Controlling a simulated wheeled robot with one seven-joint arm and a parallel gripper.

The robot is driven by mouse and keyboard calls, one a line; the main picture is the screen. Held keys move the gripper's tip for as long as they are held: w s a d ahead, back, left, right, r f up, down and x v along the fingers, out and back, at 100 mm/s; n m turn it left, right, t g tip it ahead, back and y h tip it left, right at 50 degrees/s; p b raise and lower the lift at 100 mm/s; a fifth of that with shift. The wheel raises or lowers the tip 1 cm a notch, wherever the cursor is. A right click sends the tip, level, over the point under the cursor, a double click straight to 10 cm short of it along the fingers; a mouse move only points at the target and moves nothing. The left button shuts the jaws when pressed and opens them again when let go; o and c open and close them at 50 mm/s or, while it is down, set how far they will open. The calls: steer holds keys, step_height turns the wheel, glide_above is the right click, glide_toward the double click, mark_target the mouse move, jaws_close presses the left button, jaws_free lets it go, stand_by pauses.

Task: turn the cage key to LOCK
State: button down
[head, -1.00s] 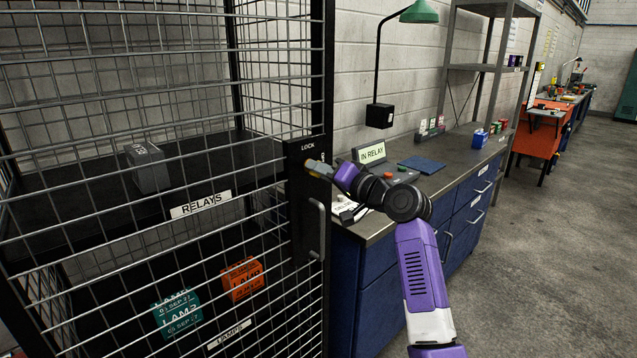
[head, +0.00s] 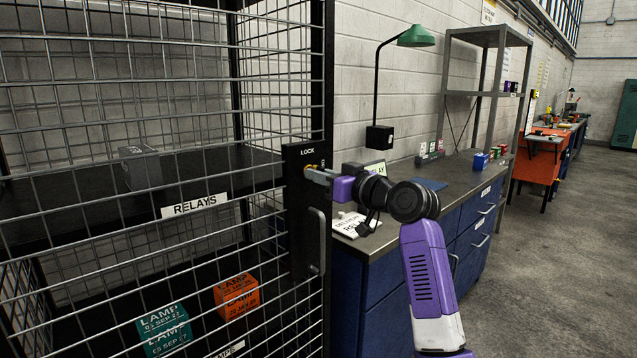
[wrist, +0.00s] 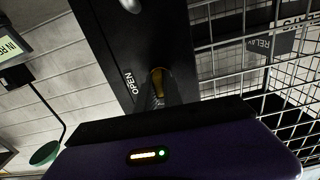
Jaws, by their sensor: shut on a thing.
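The cage key (head: 310,168) is a small brass-yellow piece on the black lock plate (head: 304,210) of the mesh cage door. The word LOCK (head: 307,151) is printed above it. My gripper (head: 317,174) reaches in from the right with its grey fingers shut on the key. In the wrist view the brass key (wrist: 158,80) shows just beyond the fingers, beside the word OPEN (wrist: 127,80). The fingers cover much of the key, so I cannot tell exactly which mark it points to.
The cage (head: 100,48) fills the left, with a grey block (head: 140,165) on its RELAYS shelf and teal (head: 165,330) and orange (head: 236,296) lamp boxes below. A door handle (head: 318,243) is under the key. A workbench (head: 385,238) stands right behind my arm; floor at right is clear.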

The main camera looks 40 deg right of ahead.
steer(key=shift+n, duration=0.3)
stand_by(0.4)
steer(key=c, duration=1.5)
jaws_free()
steer(key=s, duration=0.8)
steer(key=shift+d, duration=0.15)
steer(key=shift+w, duration=0.1)
